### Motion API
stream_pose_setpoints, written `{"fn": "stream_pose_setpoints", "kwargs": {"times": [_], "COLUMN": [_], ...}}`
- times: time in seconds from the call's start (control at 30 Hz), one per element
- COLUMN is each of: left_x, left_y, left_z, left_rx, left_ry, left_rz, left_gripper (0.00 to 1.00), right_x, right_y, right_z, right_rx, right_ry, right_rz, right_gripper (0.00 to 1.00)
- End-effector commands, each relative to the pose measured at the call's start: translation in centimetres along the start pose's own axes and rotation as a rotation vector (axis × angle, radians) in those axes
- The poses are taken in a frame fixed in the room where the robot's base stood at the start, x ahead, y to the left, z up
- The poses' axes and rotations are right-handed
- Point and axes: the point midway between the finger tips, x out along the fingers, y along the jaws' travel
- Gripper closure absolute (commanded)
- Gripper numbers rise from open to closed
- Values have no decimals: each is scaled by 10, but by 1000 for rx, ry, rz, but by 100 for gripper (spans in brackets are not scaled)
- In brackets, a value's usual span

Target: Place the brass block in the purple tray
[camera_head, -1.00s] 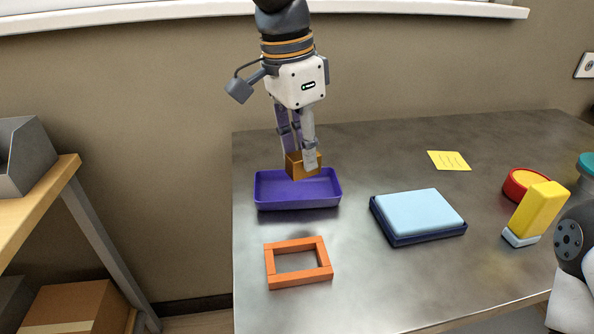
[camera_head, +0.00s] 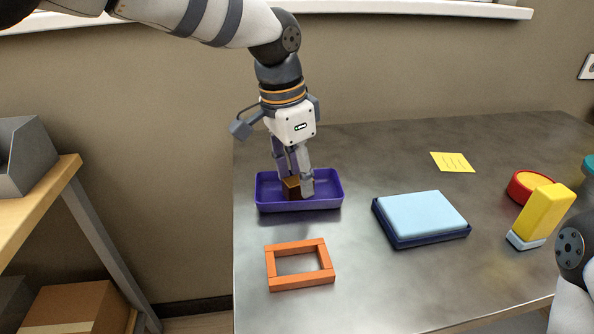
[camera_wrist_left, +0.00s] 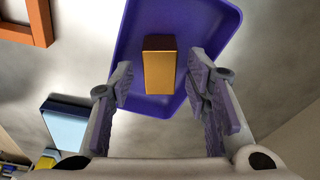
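The brass block (camera_head: 291,188) sits inside the purple tray (camera_head: 331,201), low between my left fingers. My left gripper (camera_head: 294,183) points down into the tray. In the left wrist view the block (camera_wrist_left: 159,72) lies within the tray (camera_wrist_left: 205,22). The open left fingers (camera_wrist_left: 158,84) stand on either side of it with a gap on each side. In the head view the near finger hides part of the block. My right gripper is out of view; only part of my right arm shows at the right edge.
An orange frame (camera_head: 300,284) lies in front of the tray. A light blue pad (camera_head: 420,212) on a dark blue base is to the right.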

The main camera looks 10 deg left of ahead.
Motion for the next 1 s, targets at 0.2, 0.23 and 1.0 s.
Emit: {"fn": "stream_pose_setpoints", "kwargs": {"times": [0.2,0.23,1.0], "left_x": [0,-1,-123], "left_y": [0,0,0], "left_z": [0,0,0], "left_rx": [0,0,-1], "left_ry": [0,0,-2], "left_rz": [1,1,3], "left_gripper": [55,55,55], "right_x": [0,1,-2], "right_y": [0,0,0], "right_z": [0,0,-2], "right_rx": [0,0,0], "right_ry": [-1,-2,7], "right_rz": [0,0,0], "right_gripper": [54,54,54]}}
